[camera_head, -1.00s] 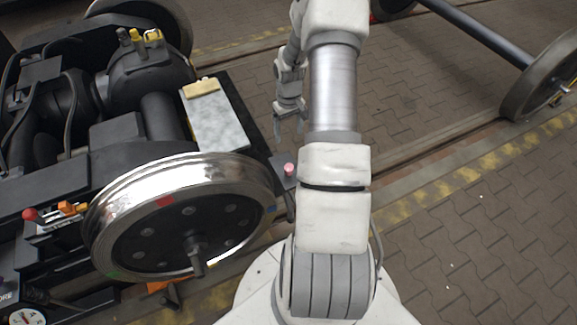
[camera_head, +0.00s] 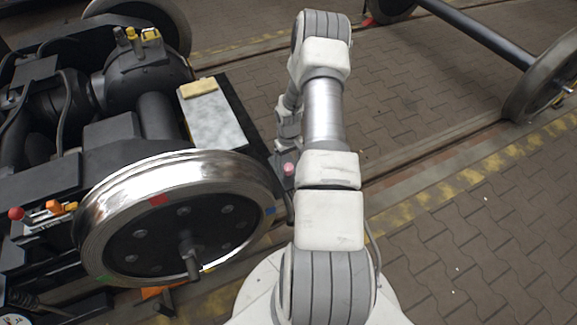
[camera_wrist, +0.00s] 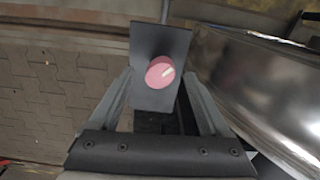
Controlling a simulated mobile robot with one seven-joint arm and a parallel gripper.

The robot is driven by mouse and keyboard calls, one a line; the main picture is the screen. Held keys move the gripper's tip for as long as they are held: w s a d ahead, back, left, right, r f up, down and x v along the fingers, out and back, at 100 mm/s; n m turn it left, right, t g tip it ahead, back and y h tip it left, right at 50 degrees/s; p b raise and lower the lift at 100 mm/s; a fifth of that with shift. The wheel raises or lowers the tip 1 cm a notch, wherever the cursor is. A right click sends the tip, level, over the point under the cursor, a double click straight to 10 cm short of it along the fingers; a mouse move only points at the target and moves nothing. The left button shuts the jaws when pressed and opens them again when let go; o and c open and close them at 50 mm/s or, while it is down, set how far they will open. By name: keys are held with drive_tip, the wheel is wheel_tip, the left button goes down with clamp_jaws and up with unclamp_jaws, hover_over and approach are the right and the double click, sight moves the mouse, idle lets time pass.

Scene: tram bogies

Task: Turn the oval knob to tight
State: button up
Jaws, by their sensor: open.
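The pink-red knob (camera_wrist: 159,72) sits on a small dark plate (camera_wrist: 150,98) in the wrist view. A short white mark on its face points toward the upper right. It looks round to slightly oval. In the head view the knob (camera_head: 289,169) shows at the end of the bogie, right of the near wheel. My gripper (camera_wrist: 159,80) is open and empty, its fingers to either side of the plate below the knob in the wrist view. I cannot tell whether they touch anything. In the head view my gripper (camera_head: 288,146) is just above the knob, its fingertips hard to see.
The shiny steel wheel (camera_head: 172,215) stands close to the knob; its rim (camera_wrist: 265,85) fills the right of the wrist view. A grey-topped box (camera_head: 214,118) lies behind it. Paved floor (camera_head: 470,235) is open on the right, with a separate wheelset (camera_head: 545,85) beyond.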

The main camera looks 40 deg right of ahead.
drive_tip(key=shift+f, duration=0.3)
clamp_jaws()
idle(0.3)
